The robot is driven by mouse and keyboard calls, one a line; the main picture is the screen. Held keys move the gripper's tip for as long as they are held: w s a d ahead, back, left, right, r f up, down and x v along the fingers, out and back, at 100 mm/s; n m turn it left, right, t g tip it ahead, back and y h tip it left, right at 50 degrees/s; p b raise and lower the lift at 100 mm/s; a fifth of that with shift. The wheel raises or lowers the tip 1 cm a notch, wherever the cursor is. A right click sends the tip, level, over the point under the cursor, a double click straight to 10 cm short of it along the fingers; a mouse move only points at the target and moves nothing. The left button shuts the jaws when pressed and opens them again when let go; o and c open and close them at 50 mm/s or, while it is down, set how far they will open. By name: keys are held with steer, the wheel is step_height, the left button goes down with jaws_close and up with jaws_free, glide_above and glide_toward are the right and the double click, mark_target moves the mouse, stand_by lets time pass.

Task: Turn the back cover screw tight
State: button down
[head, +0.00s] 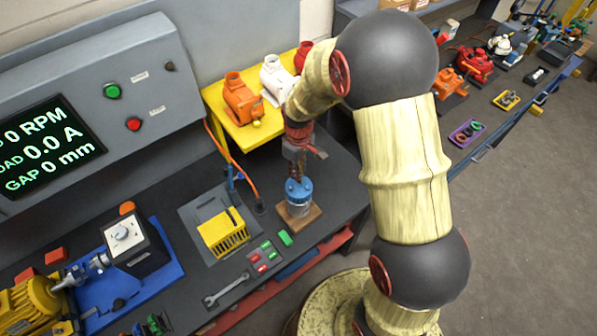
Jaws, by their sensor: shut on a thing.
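My gripper (296,172) points down, right above a blue-topped cylinder (299,187) on a small wooden block (300,217) on the dark bench. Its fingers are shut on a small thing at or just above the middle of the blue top. The held thing is mostly hidden by the fingers and too small to make out. I cannot tell which part is the back cover screw. The cylinder stands upright, with a paler lower body. A yellow slotted housing (224,232) sits on a grey plate to its left.
A grey console (100,95) with a screen reading 0 RPM stands at left. A yellow shelf (236,128) behind holds orange, white and red motors. Left of the wooden block are a button tray (265,258) and a wrench (226,290). An orange cable crosses behind the housing.

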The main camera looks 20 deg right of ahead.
steer(key=shift+m, duration=0.8)
steer(key=c, duration=1.8)
jaws_free()
step_height(320, 180, up, 12)
steer(key=s+m+t+b, duration=0.1)
steer(key=s+t+b, duration=0.1)
steer(key=s+b, duration=0.4)
steer(key=s+m+t+b, duration=0.1)
steer(key=s+m+b, duration=0.1)
steer(key=s+b, duration=0.4)
steer(key=s+m+t+b, duration=0.2)
steer(key=s+b, duration=0.3)
steer(key=s, duration=0.5)
steer(key=shift+s+d+f+t+b, duration=0.1)
steer(key=shift+s+d+t+b, duration=0.05)
steer(key=shift+s+t+b, duration=0.2)
